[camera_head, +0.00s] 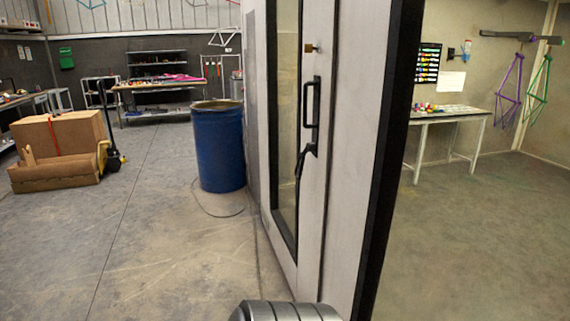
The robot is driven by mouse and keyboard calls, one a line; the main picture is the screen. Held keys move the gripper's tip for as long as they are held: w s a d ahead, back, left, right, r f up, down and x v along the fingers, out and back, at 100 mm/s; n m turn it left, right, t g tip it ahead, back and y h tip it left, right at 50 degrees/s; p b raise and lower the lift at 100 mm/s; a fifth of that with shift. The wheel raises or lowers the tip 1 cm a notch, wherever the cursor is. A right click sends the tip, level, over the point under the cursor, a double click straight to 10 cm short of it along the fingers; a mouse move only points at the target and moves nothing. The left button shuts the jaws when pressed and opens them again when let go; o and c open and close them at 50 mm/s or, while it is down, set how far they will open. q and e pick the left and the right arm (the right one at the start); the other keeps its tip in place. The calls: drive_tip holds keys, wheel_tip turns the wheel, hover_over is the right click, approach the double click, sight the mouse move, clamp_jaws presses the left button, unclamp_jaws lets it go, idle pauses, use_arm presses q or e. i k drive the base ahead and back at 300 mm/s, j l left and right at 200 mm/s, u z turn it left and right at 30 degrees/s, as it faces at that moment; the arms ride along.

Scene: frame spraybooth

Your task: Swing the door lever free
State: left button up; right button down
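The pale door (347,130) stands upright just ahead, right of the middle, with a tall narrow glass pane (286,110) and a black edge (391,130) on its right. A black D-shaped pull handle (316,103) is fixed to it. Just below, the black door lever (301,163) hangs downward from its mount; whether it is latched cannot be told. A small brass-coloured fitting (309,48) sits above the handle. Neither gripper shows. A grey ribbed rounded part, seemingly mine, shows at the bottom edge, well below the lever.
A blue drum (217,147) stands left of the door, with a cable (218,211) on the floor. A boxed pallet (60,150) is further left. Open floor (150,240) lies between. Right of the door are a worktable (448,116) and hanging frames (510,90).

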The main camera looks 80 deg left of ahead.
sight(311, 147)
drive_tip(key=u, duration=2.6)
